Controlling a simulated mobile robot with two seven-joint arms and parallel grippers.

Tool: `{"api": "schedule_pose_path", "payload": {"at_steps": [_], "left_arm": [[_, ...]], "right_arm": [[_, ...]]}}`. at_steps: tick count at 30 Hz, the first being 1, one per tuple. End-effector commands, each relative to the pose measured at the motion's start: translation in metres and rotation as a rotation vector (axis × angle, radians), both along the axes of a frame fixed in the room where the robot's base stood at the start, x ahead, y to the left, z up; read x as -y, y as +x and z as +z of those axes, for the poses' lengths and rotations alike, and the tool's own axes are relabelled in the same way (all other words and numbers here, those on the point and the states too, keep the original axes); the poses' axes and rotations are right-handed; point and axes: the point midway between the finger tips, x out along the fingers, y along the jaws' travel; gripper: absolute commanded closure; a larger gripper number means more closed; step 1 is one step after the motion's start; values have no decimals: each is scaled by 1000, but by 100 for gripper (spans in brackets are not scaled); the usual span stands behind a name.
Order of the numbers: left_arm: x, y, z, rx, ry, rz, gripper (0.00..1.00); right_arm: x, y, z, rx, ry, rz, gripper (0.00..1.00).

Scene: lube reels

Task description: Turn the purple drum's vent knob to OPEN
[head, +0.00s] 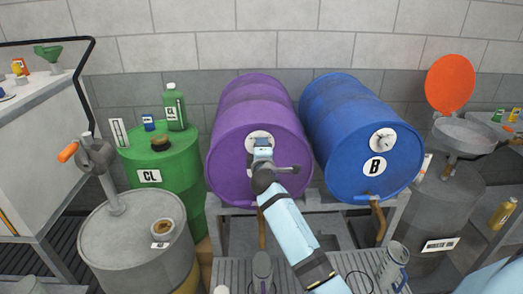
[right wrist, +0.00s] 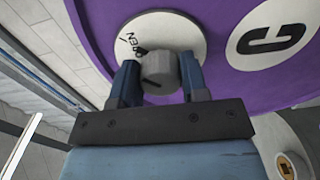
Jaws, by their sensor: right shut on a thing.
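The purple drum (head: 245,110) lies on its side on a rack, its round end facing me. A white vent plate (head: 259,136) sits at the upper part of that end. In the right wrist view the grey knob (right wrist: 162,75) stands on this plate (right wrist: 125,42), with OPEN lettering and a black mark beside it. A dark line shows on the knob; its exact setting is hard to read. My right gripper (right wrist: 158,82) is shut on the knob, one finger on each side. In the head view my right gripper (head: 262,148) hides most of the knob. My left gripper is not in view.
A blue drum (head: 350,120) marked B lies close at the right. A green drum (head: 165,175) stands at the left, with a grey drum with a pump (head: 125,230) in front. An orange disc (head: 450,82) and a funnel basin (head: 465,135) are at the right.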

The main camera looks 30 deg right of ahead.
Motion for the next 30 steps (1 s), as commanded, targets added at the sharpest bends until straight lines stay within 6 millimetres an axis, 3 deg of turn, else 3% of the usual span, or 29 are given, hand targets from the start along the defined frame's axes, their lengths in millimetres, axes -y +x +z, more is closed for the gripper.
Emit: {"api": "schedule_pose_path", "payload": {"at_steps": [2, 3, 6, 17, 23, 30], "left_arm": [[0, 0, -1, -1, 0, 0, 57], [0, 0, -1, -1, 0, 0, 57], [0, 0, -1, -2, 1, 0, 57], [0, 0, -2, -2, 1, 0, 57], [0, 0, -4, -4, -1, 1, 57], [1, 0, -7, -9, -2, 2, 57]], "right_arm": [[-1, 0, -2, -2, 2, 1, 82], [-1, 0, -2, -2, 2, 1, 54], [-1, 0, -1, -1, 2, 1, 33], [-3, -5, -1, 0, 0, 1, 33], [-22, -34, -2, -2, 1, 2, 33], [-51, -81, -2, -1, 3, 2, 33]]}}
